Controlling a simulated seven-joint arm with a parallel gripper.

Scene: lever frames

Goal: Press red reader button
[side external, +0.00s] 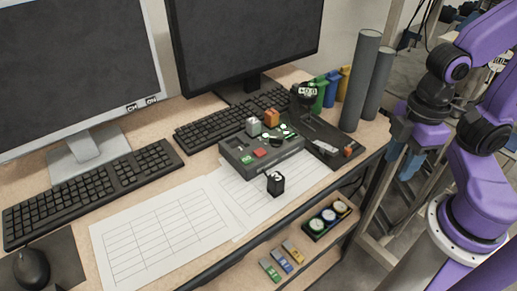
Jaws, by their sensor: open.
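A grey box-shaped device (240,146) stands on the desk, right of centre. A red button (260,153) shows on its top, with a green one (247,160) close by. A dark flat device (318,133) stands just right of it, with a small orange-red part (347,151) at its near right end. I cannot tell which of the two is the reader. My gripper (396,146) is open, at the right beyond the desk's edge. It is apart from both devices. Its fingertips are small and hard to make out.
A black block (275,183) stands on paper in front of the grey device. Tall grey cylinders (361,80) stand at the desk's right end, near my gripper. Keyboards (90,192) and monitors (245,40) fill the back and left. A lower shelf (240,274) holds small items.

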